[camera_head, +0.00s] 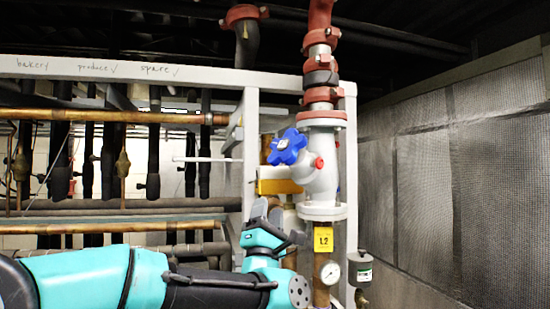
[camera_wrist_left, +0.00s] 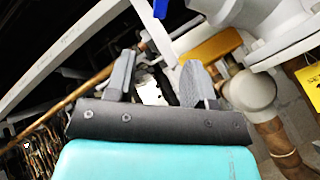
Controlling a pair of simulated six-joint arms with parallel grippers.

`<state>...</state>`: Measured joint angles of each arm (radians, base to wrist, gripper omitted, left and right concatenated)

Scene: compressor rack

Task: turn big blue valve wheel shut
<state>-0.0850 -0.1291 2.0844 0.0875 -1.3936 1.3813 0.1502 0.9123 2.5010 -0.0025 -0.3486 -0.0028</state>
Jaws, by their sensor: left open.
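The big blue valve wheel (camera_head: 287,147) sits on the upper left side of a grey valve body (camera_head: 322,165) on a vertical pipe. In the left wrist view only a small blue piece of the wheel (camera_wrist_left: 160,8) shows at the top edge. My left gripper (camera_head: 274,216) is below and a little left of the wheel, apart from it. Its two grey fingers also show in the left wrist view (camera_wrist_left: 157,82), spread apart with nothing between them. My right gripper is in neither view.
A yellow L2 tag (camera_head: 323,239), a pressure gauge (camera_head: 331,272) and a grey cylinder (camera_head: 364,267) are below the valve. A white rack frame (camera_head: 250,150) stands left of it, with copper pipes (camera_head: 120,229) behind. A mesh wall (camera_head: 460,180) is at right.

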